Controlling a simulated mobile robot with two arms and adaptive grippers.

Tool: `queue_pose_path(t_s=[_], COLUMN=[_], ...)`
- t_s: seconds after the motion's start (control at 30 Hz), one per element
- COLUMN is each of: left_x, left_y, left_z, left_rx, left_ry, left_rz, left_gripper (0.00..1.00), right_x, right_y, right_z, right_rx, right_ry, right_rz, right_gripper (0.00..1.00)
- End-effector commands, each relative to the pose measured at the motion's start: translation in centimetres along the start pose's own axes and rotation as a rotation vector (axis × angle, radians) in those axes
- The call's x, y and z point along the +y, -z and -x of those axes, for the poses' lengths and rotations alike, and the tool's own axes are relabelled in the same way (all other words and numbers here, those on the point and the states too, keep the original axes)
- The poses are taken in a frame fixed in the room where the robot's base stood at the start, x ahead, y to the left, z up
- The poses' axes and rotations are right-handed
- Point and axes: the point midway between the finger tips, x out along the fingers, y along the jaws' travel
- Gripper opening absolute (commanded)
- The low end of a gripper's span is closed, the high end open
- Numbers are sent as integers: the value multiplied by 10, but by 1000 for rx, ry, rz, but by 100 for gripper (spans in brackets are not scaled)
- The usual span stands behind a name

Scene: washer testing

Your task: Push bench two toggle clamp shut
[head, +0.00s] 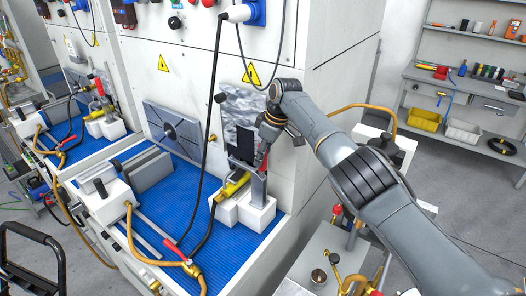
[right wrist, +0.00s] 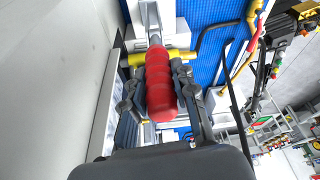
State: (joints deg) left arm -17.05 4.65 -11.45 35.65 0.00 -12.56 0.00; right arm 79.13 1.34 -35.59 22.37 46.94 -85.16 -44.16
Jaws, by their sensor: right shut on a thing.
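The toggle clamp's red handle (right wrist: 160,85) stands upright between the two fingers of my right gripper (right wrist: 160,92) in the right wrist view. The fingers are closed around its sides. In the head view my right gripper (head: 264,145) is at the bench's back panel, and only a bit of red shows by the fingers. Below it are the clamp's grey upright (head: 259,188), a white block (head: 257,216) and a yellow fitting (head: 233,186). The gripper partly hides the clamp. My left gripper is not in view.
The bench has a blue ribbed mat (head: 222,258) with a red-handled valve (head: 177,249) and hoses. A black cable (head: 211,120) hangs in front of the panel. A grey side stand (head: 318,255) with fittings is at the right. Shelves (head: 465,95) stand farther back.

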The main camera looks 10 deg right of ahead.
Motion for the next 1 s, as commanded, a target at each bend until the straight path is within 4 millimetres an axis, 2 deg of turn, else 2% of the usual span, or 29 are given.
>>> queue_pose_path(t_s=[0.13,0.67,0.7,0.8,1.0], left_x=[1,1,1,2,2], left_y=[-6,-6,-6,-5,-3], left_z=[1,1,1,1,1], left_rx=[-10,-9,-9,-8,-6], left_ry=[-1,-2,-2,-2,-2], left_rz=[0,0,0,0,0], left_gripper=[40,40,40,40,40], right_x=[-3,-5,-5,-5,-4], right_y=[1,0,0,0,0], right_z=[0,0,0,0,0], right_rx=[-23,-41,-41,-41,-41], right_ry=[4,8,8,8,8], right_rz=[1,2,1,1,0], right_gripper=[0,0,29,50,50])
